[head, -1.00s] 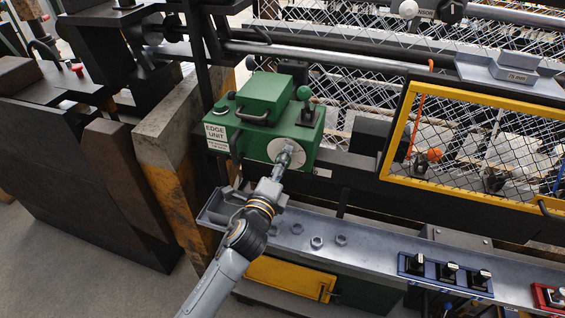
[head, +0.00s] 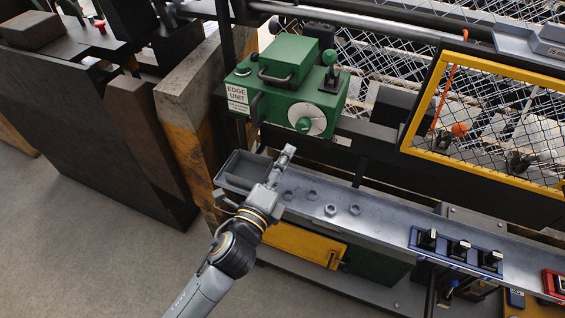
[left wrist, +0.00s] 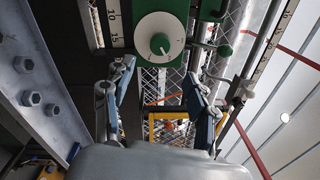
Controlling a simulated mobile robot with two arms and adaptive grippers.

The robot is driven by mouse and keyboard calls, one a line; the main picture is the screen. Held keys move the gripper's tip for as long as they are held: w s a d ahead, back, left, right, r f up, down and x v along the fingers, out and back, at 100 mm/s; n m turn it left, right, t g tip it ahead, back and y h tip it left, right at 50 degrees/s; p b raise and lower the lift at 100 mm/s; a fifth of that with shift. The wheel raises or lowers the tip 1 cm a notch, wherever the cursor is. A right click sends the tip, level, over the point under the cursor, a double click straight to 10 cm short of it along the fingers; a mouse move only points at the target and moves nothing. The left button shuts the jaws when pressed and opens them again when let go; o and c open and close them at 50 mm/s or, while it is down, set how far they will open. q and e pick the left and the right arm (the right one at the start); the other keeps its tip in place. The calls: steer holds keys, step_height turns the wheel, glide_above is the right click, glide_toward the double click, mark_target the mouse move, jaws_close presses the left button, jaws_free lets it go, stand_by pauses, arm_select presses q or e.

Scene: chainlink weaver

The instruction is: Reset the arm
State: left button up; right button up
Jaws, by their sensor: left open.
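My left gripper (head: 284,158) is open and empty above the left end of the grey metal tray, below the green edge unit. Its two fingers stand apart in the left wrist view (left wrist: 160,85), with nothing between them. The green edge unit (head: 290,62) carries a white dial with a green knob (head: 304,122). The dial also shows ahead of the fingers in the left wrist view (left wrist: 160,38). The gripper is apart from the knob. My right gripper is not in view.
The grey tray (head: 380,222) holds several hex nuts (head: 331,210) and a blue panel of black switches (head: 457,249). A yellow-framed mesh guard (head: 425,98) stands at the right. Thick brown and yellow slabs (head: 180,125) stand at the left. Open floor (head: 70,240) lies at lower left.

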arm_select(q)
steer(key=shift+f, duration=0.1)
stand_by(0.4)
steer(key=s+a+f+n+g+y+b, duration=0.1)
steer(key=s+a+f+n+g, duration=0.25)
steer(key=f, duration=0.95)
steer(key=s+a+f+n+g+y, duration=0.2)
steer(key=a+f+n, duration=0.15)
steer(key=f, duration=0.95)
steer(key=s+a+f+n+g+y+b, duration=0.1)
steer(key=s+a+f+n+g, duration=0.25)
steer(key=f, duration=0.95)
steer(key=s+a+f+n+g+y, duration=0.1)
steer(key=s+a+f+n+g, duration=0.3)
steer(key=s+f, duration=0.9)
steer(key=s+a+f+n+g, duration=0.1)
steer(key=s+f+n, duration=0.3)
steer(key=s, duration=0.6)
steer(key=s+a+f+n+g+y+b, duration=0.1)
steer(key=s+a+f+n, duration=0.3)
steer(key=s, duration=0.6)
steer(key=shift+s+f+g, duration=0.2)
steer(key=shift+f+g, duration=0.2)
steer(key=shift+g, duration=0.3)
steer(key=shift+w+a, duration=0.1)
